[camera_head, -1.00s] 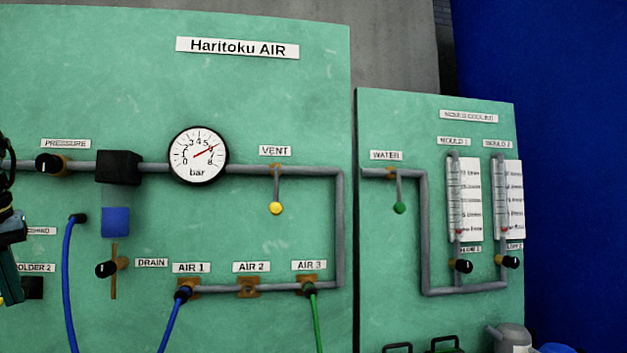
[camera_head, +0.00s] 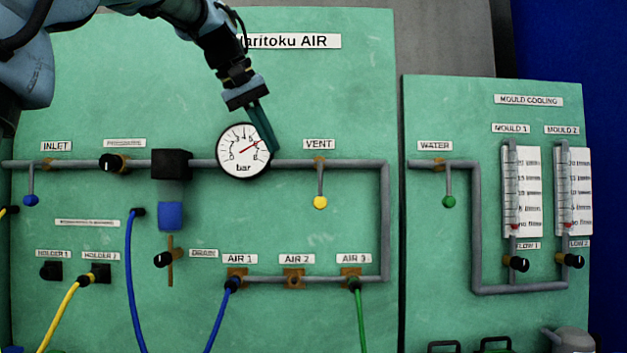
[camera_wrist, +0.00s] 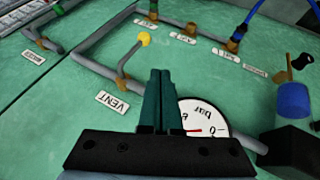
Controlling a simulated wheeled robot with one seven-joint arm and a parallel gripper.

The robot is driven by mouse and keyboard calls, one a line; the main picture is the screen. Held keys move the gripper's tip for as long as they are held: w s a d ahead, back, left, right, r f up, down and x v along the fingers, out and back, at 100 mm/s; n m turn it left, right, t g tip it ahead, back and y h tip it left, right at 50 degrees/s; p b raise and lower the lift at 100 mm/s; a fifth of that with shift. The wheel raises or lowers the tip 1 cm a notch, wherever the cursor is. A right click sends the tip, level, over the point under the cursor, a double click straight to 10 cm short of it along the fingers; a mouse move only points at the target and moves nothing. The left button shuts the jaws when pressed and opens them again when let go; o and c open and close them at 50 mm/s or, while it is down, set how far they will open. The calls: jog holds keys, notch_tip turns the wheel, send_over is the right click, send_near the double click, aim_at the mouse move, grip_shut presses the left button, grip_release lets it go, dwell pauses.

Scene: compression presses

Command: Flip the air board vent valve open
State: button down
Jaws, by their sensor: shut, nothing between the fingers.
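The vent valve's lever with its yellow knob (camera_head: 320,202) hangs straight down from the grey pipe under the VENT label (camera_head: 319,144) in the head view. In the wrist view the yellow knob (camera_wrist: 144,39) is beyond my fingertips and a little left of them. My gripper (camera_head: 271,149) is shut and empty, its teal fingers pointing down in front of the right edge of the pressure gauge (camera_head: 238,158). It is left of the vent lever and apart from it. In the wrist view my gripper (camera_wrist: 160,73) partly hides the gauge (camera_wrist: 205,117).
The grey pipe (camera_head: 350,163) runs across the board. Right of it is a separate cooling board with a green-knobbed WATER lever (camera_head: 449,202). Below are AIR outlets with a blue hose (camera_head: 222,315) and a green hose (camera_head: 360,315). The board around the yellow knob is clear.

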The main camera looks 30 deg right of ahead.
aim_at(320, 184)
jog(key=w+d+f+p, duration=0.1)
jog(key=d+f+p, duration=0.2)
jog(key=d+f, duration=0.5)
jog(key=shift+w+d+p, duration=0.4)
jog(key=shift+d, duration=0.15)
jog(key=shift+d+f, duration=0.1)
jog(key=shift+d, duration=0.05)
